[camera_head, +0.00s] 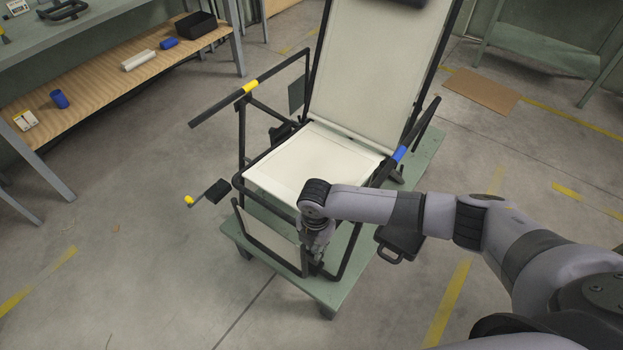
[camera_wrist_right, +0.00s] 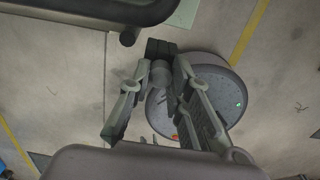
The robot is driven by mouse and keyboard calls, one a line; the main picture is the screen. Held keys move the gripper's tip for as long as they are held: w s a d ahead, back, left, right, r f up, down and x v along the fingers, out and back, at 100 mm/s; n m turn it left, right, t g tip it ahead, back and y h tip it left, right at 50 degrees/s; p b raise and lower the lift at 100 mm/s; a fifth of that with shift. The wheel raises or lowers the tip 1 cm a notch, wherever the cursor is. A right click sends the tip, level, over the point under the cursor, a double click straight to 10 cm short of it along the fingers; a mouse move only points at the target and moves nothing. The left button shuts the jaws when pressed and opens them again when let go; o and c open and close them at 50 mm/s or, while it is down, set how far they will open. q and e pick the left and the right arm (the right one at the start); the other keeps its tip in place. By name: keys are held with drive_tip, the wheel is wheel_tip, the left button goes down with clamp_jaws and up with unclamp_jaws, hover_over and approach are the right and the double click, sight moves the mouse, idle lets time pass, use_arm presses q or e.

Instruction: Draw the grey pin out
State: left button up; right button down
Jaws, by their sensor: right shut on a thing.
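The folding lounger (camera_head: 318,162) stands on a green platform (camera_head: 330,293), with a cream seat and back and a black tube frame. My right gripper (camera_head: 316,262) points down at the front of the lounger, by the lower footrest frame. In the right wrist view my right gripper (camera_wrist_right: 160,72) has its fingertips closed on both sides of a small rounded grey piece (camera_wrist_right: 160,77), which looks like the grey pin. A dark block (camera_wrist_right: 160,49) lies just beyond it. In the head view the pin is hidden by the gripper and wrist. My left gripper is not in view.
A black pad with a yellow-tipped rod (camera_head: 205,194) sticks out left of the seat. The armrests carry a yellow band (camera_head: 250,87) and a blue band (camera_head: 399,153). A workbench with a wooden shelf (camera_head: 100,85) stands at upper left. The floor at lower left is clear.

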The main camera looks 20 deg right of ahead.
sight(315, 247)
drive_tip(key=shift+r+p, duration=0.3)
drive_tip(key=shift+p, duration=0.1)
idle(0.9)
drive_tip(key=shift+r+p, duration=3.5)
drive_tip(key=shift+p, duration=0.05)
